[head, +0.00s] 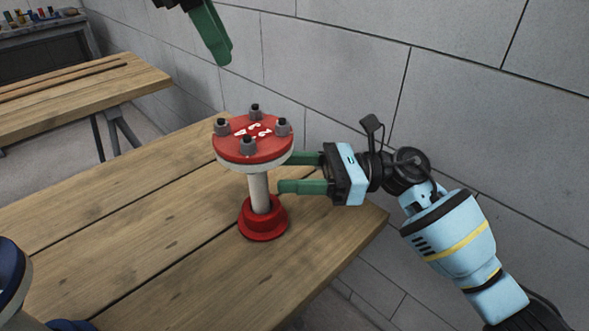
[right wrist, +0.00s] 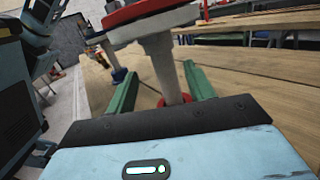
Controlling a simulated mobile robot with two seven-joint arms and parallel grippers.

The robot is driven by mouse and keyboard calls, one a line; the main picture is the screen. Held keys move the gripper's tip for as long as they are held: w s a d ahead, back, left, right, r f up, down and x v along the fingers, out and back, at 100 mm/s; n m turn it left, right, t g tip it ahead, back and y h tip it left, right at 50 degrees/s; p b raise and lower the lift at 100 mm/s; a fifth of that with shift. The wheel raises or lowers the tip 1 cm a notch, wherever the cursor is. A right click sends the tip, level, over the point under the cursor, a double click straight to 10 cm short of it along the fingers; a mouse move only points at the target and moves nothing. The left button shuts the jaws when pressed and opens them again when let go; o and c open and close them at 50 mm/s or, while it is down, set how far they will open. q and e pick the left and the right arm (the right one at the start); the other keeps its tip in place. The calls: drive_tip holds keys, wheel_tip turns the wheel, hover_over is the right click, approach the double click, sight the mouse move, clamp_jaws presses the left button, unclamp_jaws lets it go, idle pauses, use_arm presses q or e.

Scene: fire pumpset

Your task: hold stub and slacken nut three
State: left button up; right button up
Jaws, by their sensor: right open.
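The stub (head: 260,190) stands upright on the wooden bench, a pale pipe with a red top flange (head: 262,150) and a red foot. Several grey nuts on dark studs ring the flange top, such as the near one (head: 248,147). White marks beside them are too small to read surely, so I cannot tell which nut is three. My right gripper (head: 285,172) is open under the flange, at the pipe's right side. In the right wrist view its green fingers (right wrist: 160,82) lie either side of the pipe (right wrist: 163,62). My left gripper (head: 212,36) is high behind the stub; only one green finger shows clearly.
A blue round thing (head: 12,272) is cut off at the lower left. A block wall (head: 350,75) runs close behind the bench. A second bench (head: 110,90) stands at the back left.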

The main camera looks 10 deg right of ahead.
sight(258, 184)
drive_tip(key=shift+w+f+n+g+h, duration=0.25)
drive_tip(key=shift+w+n+g+h, duration=0.1)
drive_tip(key=shift+n+h, duration=0.2)
drive_tip(key=shift+a, duration=3.9)
clamp_jaws()
